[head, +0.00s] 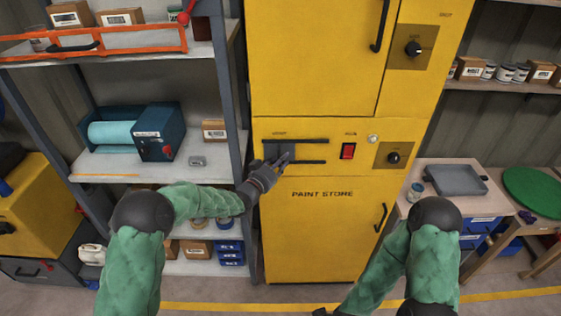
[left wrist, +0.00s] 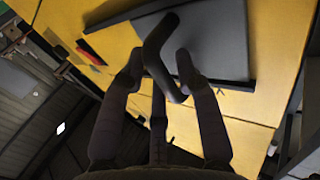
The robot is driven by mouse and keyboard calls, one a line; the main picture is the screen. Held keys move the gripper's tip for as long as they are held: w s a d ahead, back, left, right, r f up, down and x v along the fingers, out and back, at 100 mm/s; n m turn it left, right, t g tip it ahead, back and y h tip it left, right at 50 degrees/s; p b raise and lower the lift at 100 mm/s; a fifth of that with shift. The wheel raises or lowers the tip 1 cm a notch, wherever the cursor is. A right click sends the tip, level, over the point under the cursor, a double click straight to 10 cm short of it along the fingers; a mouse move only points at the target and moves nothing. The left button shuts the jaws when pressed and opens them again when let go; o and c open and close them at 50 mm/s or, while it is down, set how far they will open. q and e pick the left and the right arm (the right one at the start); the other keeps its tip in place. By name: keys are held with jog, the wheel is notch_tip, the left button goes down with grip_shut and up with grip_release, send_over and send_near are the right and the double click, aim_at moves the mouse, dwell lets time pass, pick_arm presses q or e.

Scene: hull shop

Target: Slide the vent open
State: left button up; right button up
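The vent is a dark grey sliding plate (head: 271,151) between two black rails on the yellow PAINT STORE cabinet (head: 320,225). The plate sits at the left end of the rails. In the left wrist view the plate (left wrist: 220,45) carries a bent black handle (left wrist: 157,45). My left gripper (head: 285,158) is at the plate and hides part of it. My right gripper is mostly cut off at the head view's bottom edge.
A red switch (head: 348,151) and a black knob (head: 393,158) are right of the vent. Shelves (head: 190,168) with a blue roll machine (head: 135,133) stand left. A table with a grey tray (head: 456,180) stands right.

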pick_arm(q)
grip_shut()
jog(key=d+b, duration=0.6)
jog(key=d, duration=0.4)
jog(key=shift+d, duration=0.4)
grip_release()
jog(key=shift+d, duration=0.2)
jog(key=shift+s, duration=0.1)
